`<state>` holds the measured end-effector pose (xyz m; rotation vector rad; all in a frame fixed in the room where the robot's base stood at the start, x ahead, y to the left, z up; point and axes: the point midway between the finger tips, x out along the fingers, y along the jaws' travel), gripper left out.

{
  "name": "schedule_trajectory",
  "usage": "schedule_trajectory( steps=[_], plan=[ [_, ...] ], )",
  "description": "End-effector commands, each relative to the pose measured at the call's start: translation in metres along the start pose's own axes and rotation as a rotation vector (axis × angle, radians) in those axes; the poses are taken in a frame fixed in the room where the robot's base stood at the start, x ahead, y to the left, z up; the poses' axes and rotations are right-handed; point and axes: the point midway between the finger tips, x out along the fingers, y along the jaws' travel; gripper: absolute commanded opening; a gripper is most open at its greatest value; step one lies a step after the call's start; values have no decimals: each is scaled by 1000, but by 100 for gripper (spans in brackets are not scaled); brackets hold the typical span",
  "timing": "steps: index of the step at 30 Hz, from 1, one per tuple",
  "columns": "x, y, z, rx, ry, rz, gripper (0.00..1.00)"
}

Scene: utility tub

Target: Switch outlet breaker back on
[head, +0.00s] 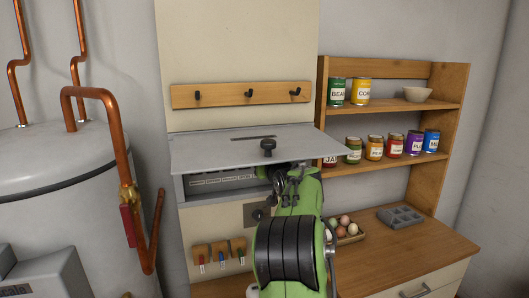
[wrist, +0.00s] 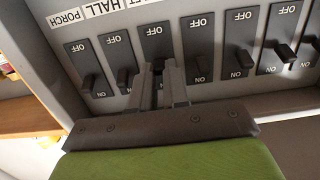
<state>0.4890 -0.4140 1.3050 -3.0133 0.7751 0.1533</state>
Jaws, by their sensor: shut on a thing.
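The breaker box (head: 178,186) is set in the cream wall panel, with its grey lid (head: 215,150) raised above it. In the wrist view a row of dark breakers carries OFF and ON marks. My gripper (wrist: 160,70) is at the third breaker (wrist: 155,40) from the left, closed around its lever, which the fingers mostly hide. The fourth breaker (wrist: 197,35) is just to the right of the fingers. Labels PORCH and HALL (wrist: 102,10) show at the left; I cannot read an outlet label. In the head view my arm hides the gripper and the box's right part.
A hook rail (head: 240,95) is above, and key hooks (head: 220,252) are below. A water tank (head: 50,170) with copper pipes stands left. Shelves of cans (head: 375,147) and a wooden counter (head: 400,255) are right.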

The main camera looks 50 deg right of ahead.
Motion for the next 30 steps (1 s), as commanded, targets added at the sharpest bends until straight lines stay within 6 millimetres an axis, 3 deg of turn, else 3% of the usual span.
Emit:
schedule_trajectory(
  steps=[14,15,19,27,30],
  plan=[
    [0,0,-1,-1,-13,0,0],
    [0,0,-1,-1,-13,0,21],
    [0,0,-1,-1,-13,0,40],
    [-1,0,-1,-1,-12,0,40],
    [-11,0,-1,-1,-11,1,40]
  ],
)
